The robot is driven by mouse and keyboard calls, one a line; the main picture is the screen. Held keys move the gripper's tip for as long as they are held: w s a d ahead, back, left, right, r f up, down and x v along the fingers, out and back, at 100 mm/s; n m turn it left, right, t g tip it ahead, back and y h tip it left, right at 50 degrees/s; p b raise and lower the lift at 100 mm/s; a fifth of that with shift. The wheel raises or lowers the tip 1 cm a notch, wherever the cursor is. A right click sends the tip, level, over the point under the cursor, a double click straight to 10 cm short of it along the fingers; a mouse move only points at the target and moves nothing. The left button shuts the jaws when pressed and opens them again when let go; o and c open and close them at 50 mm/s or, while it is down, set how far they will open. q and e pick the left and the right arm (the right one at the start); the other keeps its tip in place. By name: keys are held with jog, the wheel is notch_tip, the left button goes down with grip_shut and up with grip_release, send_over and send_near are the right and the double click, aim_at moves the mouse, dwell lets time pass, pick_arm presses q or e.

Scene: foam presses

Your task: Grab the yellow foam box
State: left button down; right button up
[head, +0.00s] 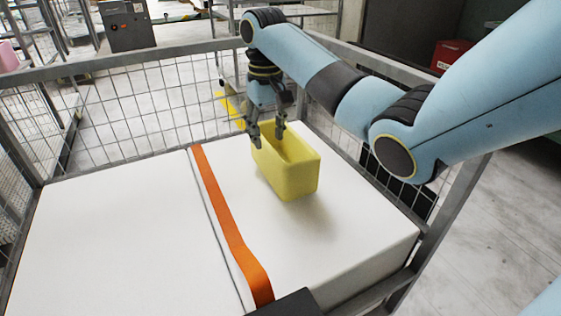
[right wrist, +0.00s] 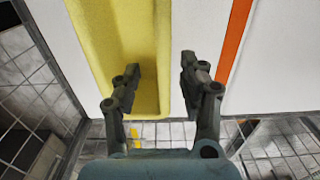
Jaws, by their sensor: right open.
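The yellow foam box (head: 290,178) is an open-topped, long, narrow box standing upright on a white block. It also shows in the right wrist view (right wrist: 92,42), where its far end runs out of the picture. My right gripper (head: 268,138) points down at the far end of the box and is open. In the right wrist view my right gripper (right wrist: 158,72) has one finger over the box's hollow and the other outside it, over the white surface. The box's long wall lies between the fingers. I cannot tell whether either finger touches it. My left gripper is not in view.
The white block (head: 115,235) fills a cage with grey rails and wire mesh sides (head: 120,105). An orange strap (head: 228,225) crosses the white top left of the box. The white top is otherwise clear.

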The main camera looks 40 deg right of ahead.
aim_at(267, 154)
jog(key=shift+f, duration=0.35)
jog(key=f, duration=0.1)
jog(key=f+b, duration=0.1)
jog(key=f, duration=0.3)
jog(key=shift+s+a+b, duration=0.15)
jog(key=shift+a+b, duration=0.15)
jog(key=shift+c, duration=0.9)
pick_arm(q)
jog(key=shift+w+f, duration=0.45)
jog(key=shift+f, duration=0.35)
pick_arm(e)
grip_shut()
